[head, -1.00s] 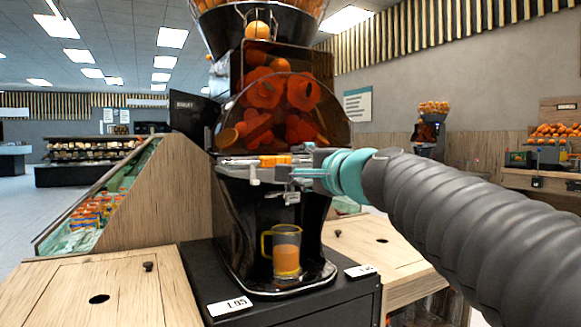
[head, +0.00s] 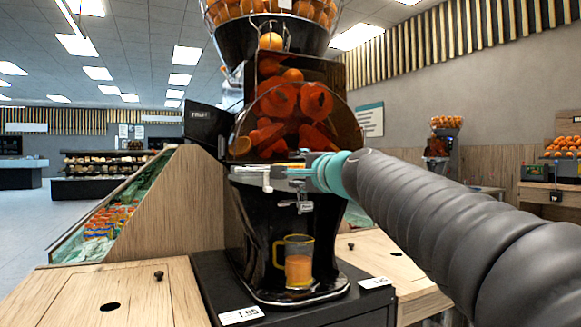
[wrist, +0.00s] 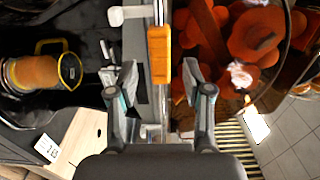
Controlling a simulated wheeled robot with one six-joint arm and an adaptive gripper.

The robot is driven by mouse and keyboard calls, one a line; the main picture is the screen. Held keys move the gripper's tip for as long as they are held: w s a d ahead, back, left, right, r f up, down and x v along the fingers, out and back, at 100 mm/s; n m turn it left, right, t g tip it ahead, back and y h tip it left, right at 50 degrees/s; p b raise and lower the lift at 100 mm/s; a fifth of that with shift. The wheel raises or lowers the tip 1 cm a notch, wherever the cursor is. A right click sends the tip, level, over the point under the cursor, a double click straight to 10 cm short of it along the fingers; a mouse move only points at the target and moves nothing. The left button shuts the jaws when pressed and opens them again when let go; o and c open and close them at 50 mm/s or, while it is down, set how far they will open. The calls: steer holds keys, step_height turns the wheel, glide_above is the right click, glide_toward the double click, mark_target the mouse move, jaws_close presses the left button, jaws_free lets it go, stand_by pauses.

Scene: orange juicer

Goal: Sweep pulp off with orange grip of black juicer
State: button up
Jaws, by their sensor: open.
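The black juicer (head: 262,220) stands in the middle of the head view, with orange parts behind its dark clear cover (head: 345,125). The orange grip (wrist: 159,55) shows in the wrist view on a grey bar along the front. My gripper (wrist: 160,70) is open there, one finger on each side of the grip's near end; whether either finger touches it I cannot tell. In the head view my gripper (head: 293,171) is at the juicer's front, below the cover. The orange grip is not clearly visible there. Any pulp cannot be made out for sure.
A yellow-handled jug (head: 298,268) of orange juice stands under the tap (head: 300,205); it also shows in the wrist view (wrist: 38,72). A white lever (head: 253,172) sticks out left of my gripper. Wooden counters (head: 105,290) flank the black stand.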

steer(key=shift+x, duration=1.65)
jaws_close()
